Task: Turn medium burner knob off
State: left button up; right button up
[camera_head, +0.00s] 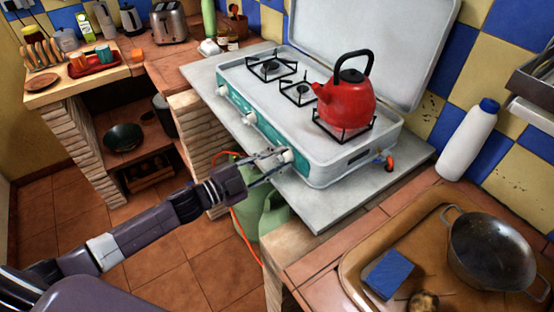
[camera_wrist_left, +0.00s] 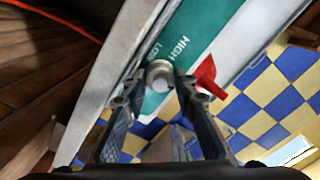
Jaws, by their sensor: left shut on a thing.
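The camping stove (camera_head: 325,168) stands on the counter, with white knobs along its teal front panel. These are a left knob (camera_head: 222,90), a middle knob (camera_head: 249,118) and a right knob (camera_head: 287,156). My left gripper (camera_head: 283,160) is at the right knob, with its fingers on either side of it. In the left wrist view the gripped knob (camera_wrist_left: 160,74) sits between the fingertips of my left gripper (camera_wrist_left: 160,88), beside the printed words HIGH and LOW. I cannot tell the knob's exact turn. My right gripper is out of view.
A red kettle (camera_head: 346,104) stands on the nearest burner. A green gas bottle (camera_head: 268,215) with an orange hose is below the counter edge. A white bottle (camera_head: 468,140) and a tray (camera_head: 360,258) with a metal pan (camera_head: 490,245) and blue sponge (camera_head: 388,274) are on the right.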

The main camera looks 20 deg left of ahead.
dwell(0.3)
pick_arm(q)
jog(key=o, duration=1.1)
jog(key=v, duration=1.2)
